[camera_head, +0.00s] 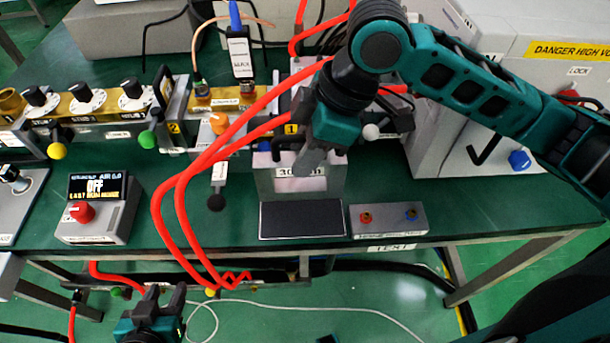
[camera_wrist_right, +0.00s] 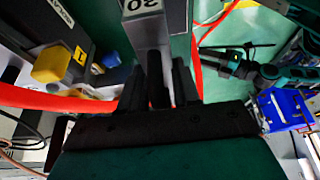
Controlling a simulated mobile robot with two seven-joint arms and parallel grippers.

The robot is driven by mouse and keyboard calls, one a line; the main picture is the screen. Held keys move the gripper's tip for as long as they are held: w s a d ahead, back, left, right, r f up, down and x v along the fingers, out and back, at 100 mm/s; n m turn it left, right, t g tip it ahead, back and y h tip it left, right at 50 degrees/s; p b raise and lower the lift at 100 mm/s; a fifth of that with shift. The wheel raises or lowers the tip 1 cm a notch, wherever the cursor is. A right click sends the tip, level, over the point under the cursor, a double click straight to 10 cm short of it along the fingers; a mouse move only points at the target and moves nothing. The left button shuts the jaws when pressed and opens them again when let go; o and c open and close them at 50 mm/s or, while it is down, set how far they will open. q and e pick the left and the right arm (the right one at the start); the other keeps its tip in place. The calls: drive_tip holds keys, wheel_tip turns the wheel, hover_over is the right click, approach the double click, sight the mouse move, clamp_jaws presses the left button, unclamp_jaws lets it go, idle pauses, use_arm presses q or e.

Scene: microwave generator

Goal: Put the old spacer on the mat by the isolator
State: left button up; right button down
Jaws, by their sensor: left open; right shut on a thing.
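My right gripper (camera_head: 313,150) is above the front middle of the bench. A dark rectangular mat (camera_head: 302,221) lies flat and bare at the bench's front edge, below the gripper in the picture. Behind the mat is a silvery box labelled 30 (camera_head: 265,182); I cannot tell whether it is the isolator. My left gripper (camera_head: 160,298) is open and empty, low in front of the bench.
Red hoses (camera_head: 172,205) loop over the bench front, left of the mat. A small grey box with red and blue sockets (camera_head: 388,219) stands right of the mat. An OFF display box (camera_head: 97,208) stands at left. Bare green bench lies between display box and hoses.

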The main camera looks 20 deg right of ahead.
wheel_tip(320, 180, down, 5)
drive_tip(key=shift+b, duration=0.6)
drive_tip(key=shift+f, duration=0.25)
drive_tip(key=shift+w, duration=0.1)
drive_tip(key=c, duration=1.2)
unclamp_jaws()
drive_tip(key=shift+f, duration=0.15)
drive_tip(key=o, duration=0.4)
